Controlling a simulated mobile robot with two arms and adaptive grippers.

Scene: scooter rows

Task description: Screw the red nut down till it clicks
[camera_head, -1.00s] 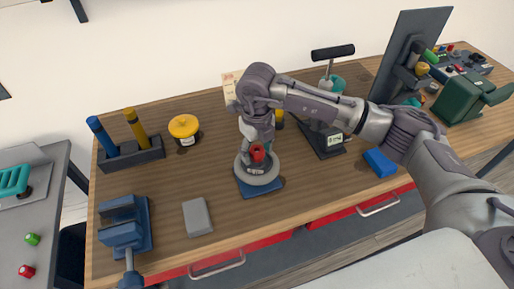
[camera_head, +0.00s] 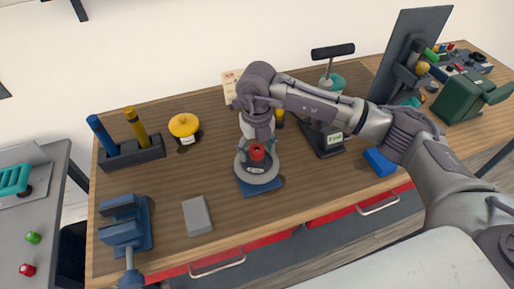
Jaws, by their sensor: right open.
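The red nut (camera_head: 257,152) sits at the middle of a round grey base (camera_head: 259,176), which rests on a blue pad (camera_head: 262,189) on the workbench. My right gripper (camera_head: 257,143) points down from above at the nut. It is open, with its fingers close around or just above the nut; I cannot tell whether they touch it. The gripper hides the upper and rear part of the nut and any thread there. My left gripper is not in view.
A grey block (camera_head: 197,216) and a blue vise (camera_head: 124,226) are at the front left. A yellow-lidded jar (camera_head: 184,128) and a dark holder (camera_head: 132,152) with blue and yellow handles stand behind. A blue block (camera_head: 379,162) lies right. Bench is clear between them.

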